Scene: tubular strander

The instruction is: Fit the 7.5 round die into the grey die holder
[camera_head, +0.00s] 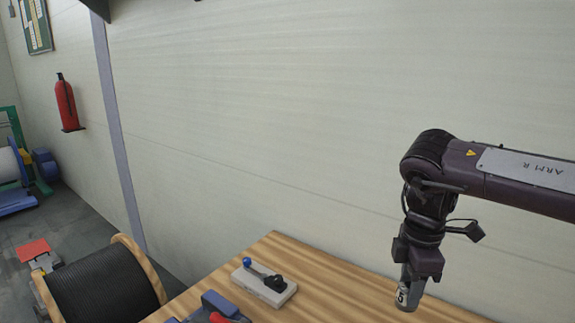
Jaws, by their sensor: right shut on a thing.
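My right gripper (410,284) points down over the right part of the wooden table. It is shut on a small grey round die (404,299) with a dark marking on its side. The marking is too small to read, so I cannot tell whether it says 7.5. The die hangs below the fingers and looks clear of the table top. I cannot make out the grey die holder for certain in this view. My left gripper is not in view.
A pale block with a blue-knobbed lever (264,281) sits on the wooden table (340,290). A blue and red item (222,307) is at the bottom edge. A black cable reel (108,285) stands left of the table. A pale wall runs behind.

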